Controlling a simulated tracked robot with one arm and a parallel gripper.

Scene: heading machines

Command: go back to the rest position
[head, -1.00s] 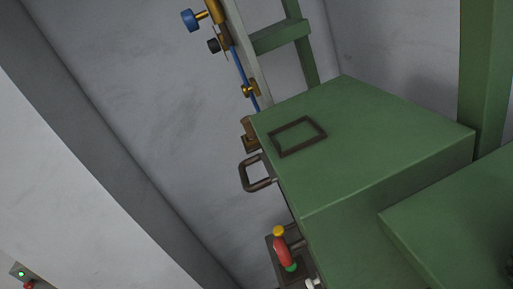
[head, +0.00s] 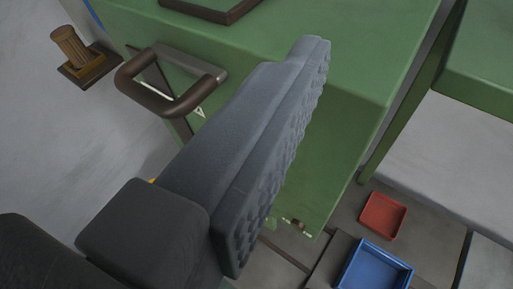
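My gripper (head: 285,105) reaches up across the middle of the head view, grey with a ridged pad along its right side. Only one finger shows clearly, so its opening cannot be judged. No held object is seen. It is in front of the green machine (head: 365,85) and hides part of the front face. A bar handle (head: 160,98) on that face is just left of the finger; whether they touch cannot be told.
A red tray (head: 382,216) and a blue tray (head: 375,268) lie at the lower right. A brown knob-like part on a plate (head: 75,50) is at the upper left. A dark frame (head: 215,12) lies on the machine's top. Pale wall (head: 60,150) shows at left.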

